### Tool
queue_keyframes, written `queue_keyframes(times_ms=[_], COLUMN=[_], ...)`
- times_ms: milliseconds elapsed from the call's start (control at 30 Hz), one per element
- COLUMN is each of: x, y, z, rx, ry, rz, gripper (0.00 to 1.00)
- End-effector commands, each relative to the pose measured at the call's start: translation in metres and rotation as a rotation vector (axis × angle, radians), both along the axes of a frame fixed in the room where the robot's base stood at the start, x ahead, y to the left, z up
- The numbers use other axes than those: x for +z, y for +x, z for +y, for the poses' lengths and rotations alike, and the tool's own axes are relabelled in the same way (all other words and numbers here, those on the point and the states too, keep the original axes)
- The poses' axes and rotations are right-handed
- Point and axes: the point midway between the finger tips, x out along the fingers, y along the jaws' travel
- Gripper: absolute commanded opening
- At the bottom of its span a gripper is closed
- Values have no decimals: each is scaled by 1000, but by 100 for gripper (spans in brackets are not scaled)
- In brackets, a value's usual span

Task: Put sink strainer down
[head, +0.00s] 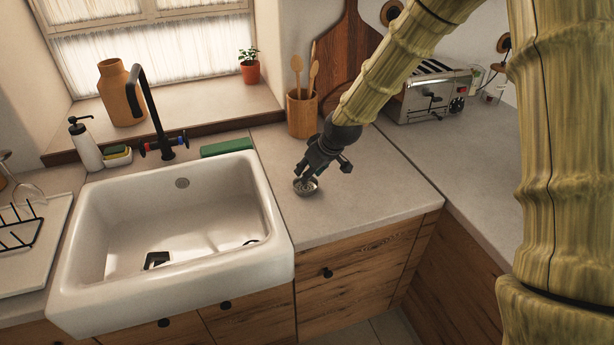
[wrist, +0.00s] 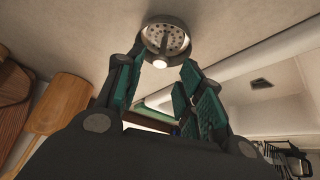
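The sink strainer (head: 306,187) is a small round metal cup with a perforated face. In the head view it sits on the counter to the right of the sink, just below my gripper (head: 318,164). In the wrist view the strainer (wrist: 166,37) lies just beyond the fingertips, its holed face visible. My gripper (wrist: 162,72) has its two green-padded fingers spread, with a gap between them. The left finger's tip overlaps the strainer's rim in the picture; I cannot tell if they touch. The right finger is apart from it.
The white sink (head: 270,215) is left of the strainer. A utensil pot (head: 301,115) stands behind, and a toaster (head: 430,92) is at the back right. A green sponge (head: 226,147) lies behind the sink. The counter right of the strainer (head: 385,185) is clear.

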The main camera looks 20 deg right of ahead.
Motion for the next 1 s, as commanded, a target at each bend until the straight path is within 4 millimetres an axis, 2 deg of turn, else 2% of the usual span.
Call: queue_keyframes(times_ms=[533, 733, 1000], x=[52, 62, 64], y=[-28, -33, -34], z=[-13, -15, -15], rx=[-1, -1, -1], ry=[0, 1, 0], rz=[0, -1, 1], gripper=[38, 38, 38])
